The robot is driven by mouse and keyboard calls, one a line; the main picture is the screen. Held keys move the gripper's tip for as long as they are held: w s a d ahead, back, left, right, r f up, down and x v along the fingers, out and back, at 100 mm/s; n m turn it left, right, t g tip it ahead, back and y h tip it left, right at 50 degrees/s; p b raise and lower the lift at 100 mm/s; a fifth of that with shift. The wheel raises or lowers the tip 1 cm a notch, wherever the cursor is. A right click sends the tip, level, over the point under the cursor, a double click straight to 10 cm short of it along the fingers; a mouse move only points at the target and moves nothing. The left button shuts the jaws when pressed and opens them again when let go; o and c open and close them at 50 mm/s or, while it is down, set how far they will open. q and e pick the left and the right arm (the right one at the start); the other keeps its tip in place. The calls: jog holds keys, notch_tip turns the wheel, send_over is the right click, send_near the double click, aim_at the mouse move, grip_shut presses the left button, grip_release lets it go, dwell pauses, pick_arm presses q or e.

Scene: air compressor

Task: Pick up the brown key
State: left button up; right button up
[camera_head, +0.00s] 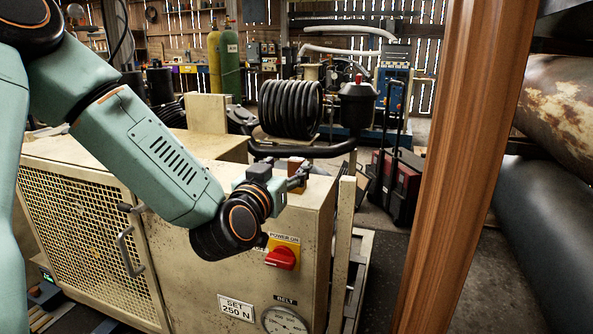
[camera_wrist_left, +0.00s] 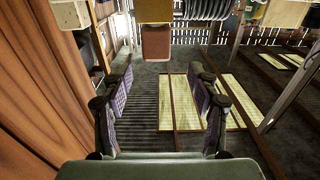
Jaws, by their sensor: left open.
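A small brown block, which looks like the brown key (camera_head: 296,164), shows at the top edge of the cream compressor cabinet (camera_head: 312,215), partly hidden by my left gripper (camera_head: 284,176). In the left wrist view the brown key (camera_wrist_left: 156,43) has an orange-brown face and sits just beyond the fingertips, roughly centred between them. My left gripper (camera_wrist_left: 160,78) is open there, with nothing between its two padded fingers. Whether a fingertip touches the key cannot be told. My right gripper is in neither view.
A red power switch (camera_head: 281,257) on a yellow plate and a belt gauge (camera_head: 285,321) are on the cabinet front below my gripper. A black coiled hose (camera_head: 291,108) stands behind. A wooden post (camera_head: 462,170) rises at the right. The floor between is partly clear.

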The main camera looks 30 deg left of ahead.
aim_at(293, 162)
pick_arm(q)
jog(key=b+x, duration=0.1)
jog(key=x, duration=0.3)
jog(key=shift+w+d+f+b, duration=0.1)
jog(key=shift+w+f+b, duration=0.15)
jog(key=shift+w+b, duration=0.1)
jog(key=shift+w, duration=0.3)
jog(key=shift+w+r, duration=0.15)
jog(key=shift+w, duration=0.2)
jog(key=shift+c, duration=0.8)
jog(key=c, duration=1.1)
